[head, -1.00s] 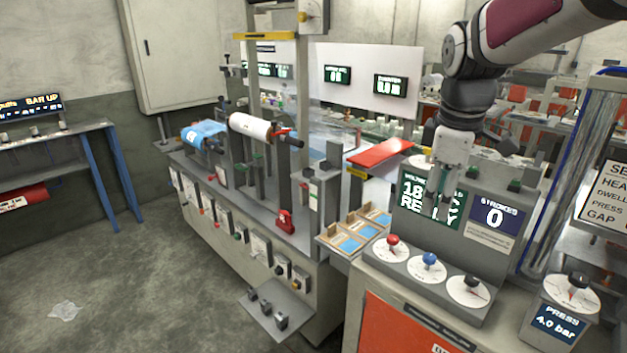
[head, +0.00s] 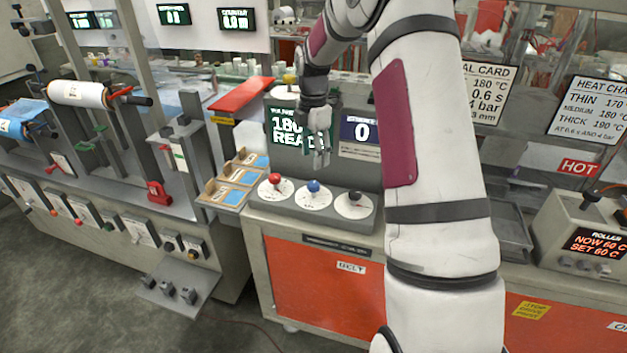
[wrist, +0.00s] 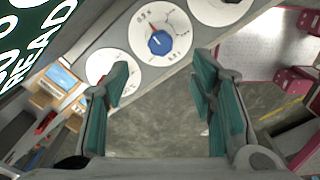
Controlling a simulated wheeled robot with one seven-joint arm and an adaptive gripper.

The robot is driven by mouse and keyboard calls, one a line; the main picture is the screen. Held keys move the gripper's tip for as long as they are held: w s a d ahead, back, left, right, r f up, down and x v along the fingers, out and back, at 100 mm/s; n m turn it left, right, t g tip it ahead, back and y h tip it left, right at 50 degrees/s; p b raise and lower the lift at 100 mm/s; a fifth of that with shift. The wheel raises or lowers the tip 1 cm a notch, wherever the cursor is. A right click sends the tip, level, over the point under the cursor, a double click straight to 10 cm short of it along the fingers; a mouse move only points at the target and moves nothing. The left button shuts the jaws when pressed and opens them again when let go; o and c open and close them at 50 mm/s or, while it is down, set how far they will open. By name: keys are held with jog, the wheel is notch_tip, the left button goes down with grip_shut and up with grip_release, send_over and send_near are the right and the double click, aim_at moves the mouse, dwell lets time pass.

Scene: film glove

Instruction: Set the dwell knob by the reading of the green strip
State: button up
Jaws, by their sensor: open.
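Three dials stand in a row on the grey console, with a red knob (head: 275,179), a blue knob (head: 313,186) and a black knob (head: 354,197). The blue knob also shows in the wrist view (wrist: 159,42), on a white dial with small figures. Which knob is dwell I cannot read. My gripper (head: 317,153) is open and empty, above the blue knob's dial. In the wrist view my gripper's (wrist: 161,76) green-padded fingers are apart, the blue knob beyond their tips. A green display (head: 285,128) shows 180 and READY, partly hidden. I cannot identify the green strip.
A blue display (head: 360,132) reads 0. A seal card (head: 489,93) lists 180 °C, 0.6 s and 4 bar, and a heat chart (head: 595,110) hangs to its right. Trays (head: 232,180) stand left of the dials. My arm crosses the middle of the head view.

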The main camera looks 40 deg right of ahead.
aim_at(314, 183)
notch_tip(314, 183, down, 9)
jog(key=shift+f+p, duration=0.2)
jog(key=shift+p, duration=0.3)
jog(key=c, duration=1.1)
